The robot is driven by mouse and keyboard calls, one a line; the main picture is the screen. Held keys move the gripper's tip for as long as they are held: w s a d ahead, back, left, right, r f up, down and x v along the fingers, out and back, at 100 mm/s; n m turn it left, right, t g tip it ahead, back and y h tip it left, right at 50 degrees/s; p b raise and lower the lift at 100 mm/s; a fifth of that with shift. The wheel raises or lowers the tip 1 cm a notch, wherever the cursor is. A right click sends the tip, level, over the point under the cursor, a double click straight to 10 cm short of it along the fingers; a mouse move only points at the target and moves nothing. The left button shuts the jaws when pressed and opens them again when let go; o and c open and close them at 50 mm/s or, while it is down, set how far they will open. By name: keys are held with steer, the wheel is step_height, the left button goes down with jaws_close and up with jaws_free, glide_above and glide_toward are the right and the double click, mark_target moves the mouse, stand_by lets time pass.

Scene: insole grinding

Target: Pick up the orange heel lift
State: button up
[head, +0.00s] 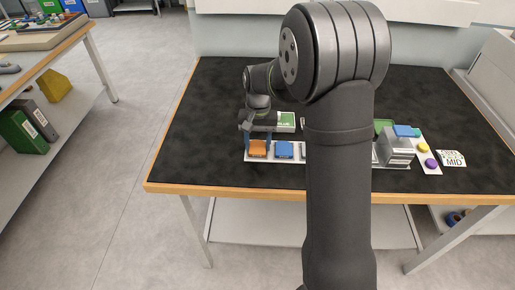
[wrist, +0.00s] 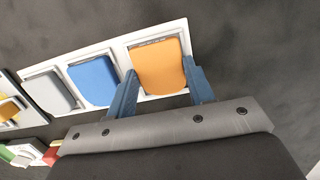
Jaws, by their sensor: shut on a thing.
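The orange heel lift (head: 257,149) is at the left end of a white tray (head: 247,157) on the dark bench top. In the wrist view the orange heel lift (wrist: 158,66) lies in its white compartment, with my gripper (wrist: 160,75) shut on it. One blue finger is on each side of it. In the head view my gripper (head: 257,141) is over the left end of the tray. I cannot tell whether the lift is clear of the tray floor.
A blue lift (wrist: 92,80) and a grey lift (wrist: 50,92) sit beside it in the tray. A grey block-shaped device (head: 395,150), yellow and purple round pieces and a card marked MID (head: 452,158) are to the right. The bench's left side is clear.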

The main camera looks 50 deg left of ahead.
mark_target(258, 145)
steer(key=shift+r, duration=0.15)
step_height(258, 145, up, 4)
steer(key=shift+r, duration=0.1)
steer(key=w+d+r, duration=0.6)
steer(key=d, duration=0.4)
steer(key=w+d+f, duration=0.1)
steer(key=w+d, duration=0.3)
steer(key=w, duration=0.2)
steer(key=w+d+f, duration=0.1)
steer(key=w+d, duration=0.4)
steer(key=w+d+f, duration=0.1)
steer(key=w+d, duration=0.3)
steer(key=w, duration=0.2)
steer(key=shift+w+d+f, duration=0.2)
steer(key=shift+w+d, duration=0.1)
steer(key=shift+w+d+f, duration=0.15)
steer(key=shift+f, duration=2.25)
steer(key=shift+f, duration=0.55)
